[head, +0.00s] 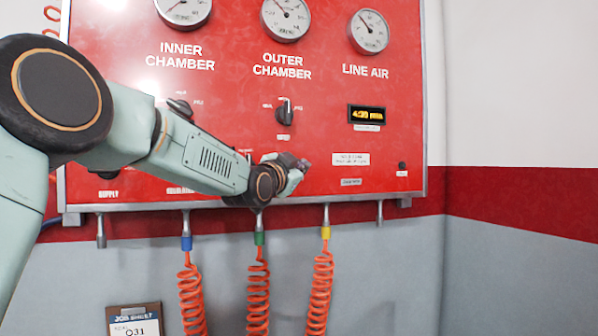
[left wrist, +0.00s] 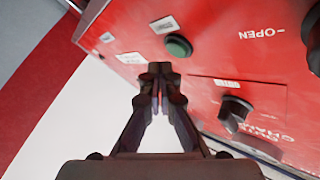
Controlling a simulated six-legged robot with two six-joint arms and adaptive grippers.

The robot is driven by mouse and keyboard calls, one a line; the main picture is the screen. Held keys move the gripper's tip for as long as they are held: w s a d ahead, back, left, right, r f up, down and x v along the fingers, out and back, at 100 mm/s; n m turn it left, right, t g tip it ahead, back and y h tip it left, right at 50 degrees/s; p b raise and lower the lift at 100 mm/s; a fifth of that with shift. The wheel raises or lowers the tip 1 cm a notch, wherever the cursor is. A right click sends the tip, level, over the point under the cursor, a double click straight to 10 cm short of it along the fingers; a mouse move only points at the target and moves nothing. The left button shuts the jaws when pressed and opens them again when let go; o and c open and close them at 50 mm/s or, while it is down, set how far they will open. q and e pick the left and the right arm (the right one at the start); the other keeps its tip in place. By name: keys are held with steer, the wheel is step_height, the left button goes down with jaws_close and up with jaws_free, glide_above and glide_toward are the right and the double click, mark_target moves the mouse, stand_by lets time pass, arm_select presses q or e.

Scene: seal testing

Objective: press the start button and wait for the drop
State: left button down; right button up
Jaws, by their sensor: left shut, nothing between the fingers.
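My left gripper (head: 294,168) reaches in from the left, in front of the lower middle of the red panel (head: 225,95). Its fingers are shut and empty, as the left wrist view (left wrist: 158,80) shows. A round green button (left wrist: 178,46) with a dark rim sits just beyond the fingertips in that view. A gap shows between them, and I cannot read its label. In the head view the green button does not show, perhaps hidden by the gripper. The timer display (head: 367,114) glows yellow and seems to read 4:20 min. My right gripper is not in view.
Gauges line the panel's top, among them the line air gauge (head: 369,32). A black selector knob (head: 285,111) sits above my gripper. Coiled orange hoses (head: 320,290) hang below the panel. A job sheet clipboard (head: 135,320) is at lower left. The right wall is clear.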

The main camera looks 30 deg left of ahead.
arm_select(q)
steer(key=s+d+b, duration=0.1)
steer(key=d, duration=0.1)
steer(key=s+d+b, duration=0.1)
steer(key=s+b, duration=0.1)
steer(key=shift+s+d+f, duration=0.1)
steer(key=shift+s+d, duration=0.1)
steer(key=shift+d, duration=0.2)
stand_by(0.6)
steer(key=s+d+f+n+g+b, duration=0.2)
steer(key=s+f+g, duration=0.15)
steer(key=f, duration=1.35)
steer(key=s+d+f+n+g+h+b, duration=0.1)
steer(key=s+d+f+n+g+b, duration=0.2)
steer(key=f, duration=1.5)
steer(key=s+d+f+n+g+b, duration=0.2)
steer(key=s+f, duration=0.3)
steer(key=f, duration=1.2)
steer(key=s+d+f+g+b, duration=0.2)
steer(key=s+f+g+b, duration=0.8)
steer(key=s+f, duration=2.5)
steer(key=s+g, duration=0.1)
steer(key=s, duration=0.2)
steer(key=shift+s+d, duration=0.2)
steer(key=shift+d, duration=0.15)
